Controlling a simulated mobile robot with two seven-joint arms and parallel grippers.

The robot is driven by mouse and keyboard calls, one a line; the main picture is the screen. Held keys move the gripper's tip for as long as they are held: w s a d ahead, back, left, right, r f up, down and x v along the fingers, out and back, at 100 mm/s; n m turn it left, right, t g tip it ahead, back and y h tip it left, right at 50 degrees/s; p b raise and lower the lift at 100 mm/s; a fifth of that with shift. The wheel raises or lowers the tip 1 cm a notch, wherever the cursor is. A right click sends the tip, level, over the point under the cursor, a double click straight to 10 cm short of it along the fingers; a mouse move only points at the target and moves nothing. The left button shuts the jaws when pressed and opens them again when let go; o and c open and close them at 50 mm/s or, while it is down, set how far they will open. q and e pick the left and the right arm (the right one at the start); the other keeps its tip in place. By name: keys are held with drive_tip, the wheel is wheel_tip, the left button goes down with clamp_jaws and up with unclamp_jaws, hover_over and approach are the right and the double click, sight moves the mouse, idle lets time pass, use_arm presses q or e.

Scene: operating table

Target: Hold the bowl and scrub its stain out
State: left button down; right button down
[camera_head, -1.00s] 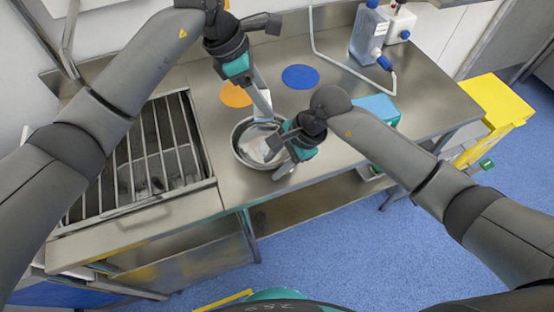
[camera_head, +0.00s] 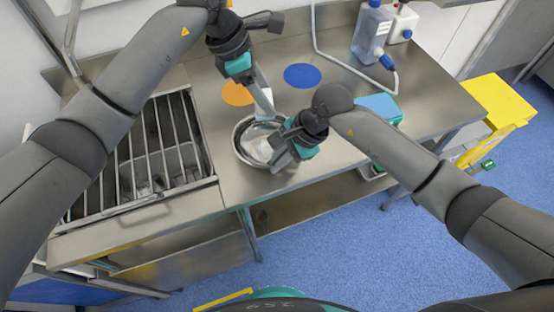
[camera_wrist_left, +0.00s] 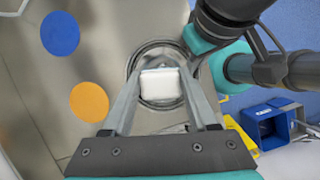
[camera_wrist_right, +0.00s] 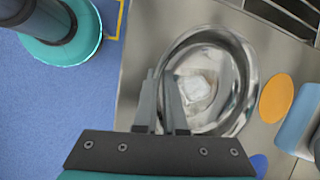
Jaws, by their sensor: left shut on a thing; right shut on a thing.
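The shiny metal bowl (camera_head: 240,150) stands near the table's front edge; it also shows in the right wrist view (camera_wrist_right: 243,75). A whitish stain (camera_wrist_right: 197,90) lies on its inside bottom. My right gripper (camera_head: 276,160) is shut on the bowl's rim at the front right; its fingers (camera_wrist_right: 165,100) straddle the near wall. My left gripper (camera_head: 265,108) is shut on a pale sponge (camera_wrist_left: 161,83), white below and light blue on its side (camera_wrist_right: 297,122). The sponge is over the back part of the bowl, seemingly above the stain; contact cannot be told.
An orange disc (camera_head: 237,93) and a blue disc (camera_head: 301,76) lie flat behind the bowl. A slatted grate over a basin (camera_head: 155,150) is at left. A blue box (camera_head: 380,107) and bottles (camera_head: 371,33) stand at right. The steel top between is clear.

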idle(2.4)
use_arm(q)
hover_over(263, 146)
drive_tip(key=x, duration=0.2)
drive_tip(key=a+x, duration=0.1)
drive_tip(key=x, duration=0.2)
drive_tip(key=shift+w+f, duration=0.15)
drive_tip(key=shift+f, duration=0.1)
drive_tip(key=shift+f, duration=0.15)
drive_tip(key=shift+f, duration=3.55)
drive_tip(key=shift+f, duration=0.6)
drive_tip(key=shift+a, duration=0.1)
drive_tip(key=shift+a, duration=0.45)
drive_tip(key=shift+d, duration=0.1)
